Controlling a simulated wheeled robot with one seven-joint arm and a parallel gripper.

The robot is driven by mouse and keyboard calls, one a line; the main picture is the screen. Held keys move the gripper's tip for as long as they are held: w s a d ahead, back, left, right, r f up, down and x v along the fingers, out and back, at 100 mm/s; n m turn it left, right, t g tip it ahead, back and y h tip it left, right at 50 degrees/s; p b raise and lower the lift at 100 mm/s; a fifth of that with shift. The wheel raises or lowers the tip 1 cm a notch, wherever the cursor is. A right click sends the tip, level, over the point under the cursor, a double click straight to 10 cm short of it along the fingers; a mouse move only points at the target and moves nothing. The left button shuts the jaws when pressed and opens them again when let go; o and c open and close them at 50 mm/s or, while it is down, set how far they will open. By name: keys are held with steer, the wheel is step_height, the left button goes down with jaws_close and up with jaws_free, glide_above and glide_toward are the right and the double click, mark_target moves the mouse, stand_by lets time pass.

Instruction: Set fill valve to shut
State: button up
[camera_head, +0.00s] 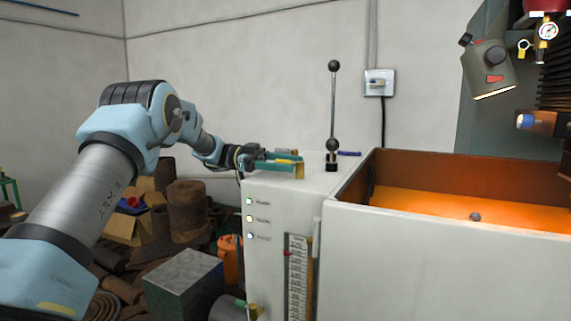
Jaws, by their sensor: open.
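My gripper (290,160) reaches in from the left over the top of the white cabinet (270,197). Its two green fingers point right and are apart, with a brass-coloured piece at the near fingertip. I see nothing held between them. A tall lever (333,110) with black balls stands upright just right of the fingertips, apart from them. A small blue-purple bar (349,153) shows behind the lever's base; I cannot tell whether it is the fill valve's handle. A brass fitting (253,312) shows low at the cabinet's left edge. No readable label marks the fill valve.
An open tank (440,245) with an orange-lit inside adjoins the cabinet on the right. A level scale (298,275) and several indicator lights are on the cabinet's front. A lamp (488,68) hangs at upper right. Boxes (125,228) and a grey block (183,280) crowd the left floor.

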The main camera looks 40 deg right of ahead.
steer(key=b+v, duration=0.2)
steer(key=v, duration=0.8)
steer(key=shift+w+a+b, duration=0.15)
steer(key=shift+w+b, duration=0.25)
